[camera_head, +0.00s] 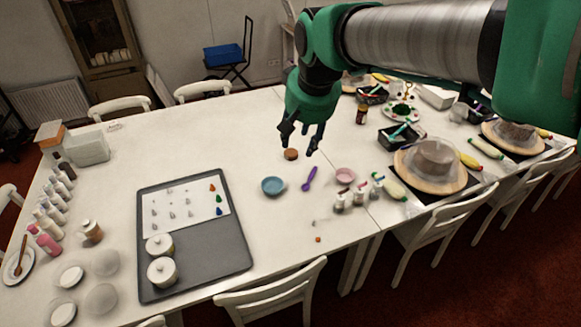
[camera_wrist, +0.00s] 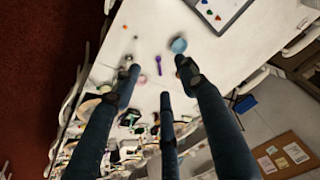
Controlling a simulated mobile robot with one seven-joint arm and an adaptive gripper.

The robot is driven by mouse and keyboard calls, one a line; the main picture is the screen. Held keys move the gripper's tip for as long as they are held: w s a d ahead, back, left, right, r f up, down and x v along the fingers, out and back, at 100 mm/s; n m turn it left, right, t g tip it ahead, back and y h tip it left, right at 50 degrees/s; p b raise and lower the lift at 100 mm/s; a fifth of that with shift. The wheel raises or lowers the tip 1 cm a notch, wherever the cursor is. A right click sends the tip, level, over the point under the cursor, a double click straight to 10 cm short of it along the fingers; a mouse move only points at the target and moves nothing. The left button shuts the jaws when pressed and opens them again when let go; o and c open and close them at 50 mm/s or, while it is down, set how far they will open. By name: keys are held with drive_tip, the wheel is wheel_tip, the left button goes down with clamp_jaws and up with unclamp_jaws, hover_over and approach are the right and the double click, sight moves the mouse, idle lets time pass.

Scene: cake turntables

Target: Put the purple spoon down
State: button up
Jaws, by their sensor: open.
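The purple spoon (camera_head: 309,179) lies on the white table (camera_head: 272,222), between a blue bowl (camera_head: 272,186) and a pink bowl (camera_head: 345,175). It also shows in the wrist view (camera_wrist: 162,72), lying flat on the table and apart from my fingers. My gripper (camera_head: 302,140) is open and empty. It hangs above the table, above and behind the spoon in the head view. In the wrist view its dark fingers (camera_wrist: 157,75) are spread apart, with nothing between them in contact.
A grey tray (camera_head: 225,255) with white pots stands at the left. The table in front of the blue bowl is clear.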

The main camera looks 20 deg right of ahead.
drive_tip(key=s+a+f+n, duration=0.1)
drive_tip(key=s+a+f, duration=0.1)
drive_tip(key=s, duration=0.7)
drive_tip(key=s+a+f+n+t, duration=0.1)
drive_tip(key=s+a, duration=0.1)
drive_tip(key=s, duration=0.7)
drive_tip(key=shift+s+f, duration=0.4)
drive_tip(key=shift+f+b, duration=1.4)
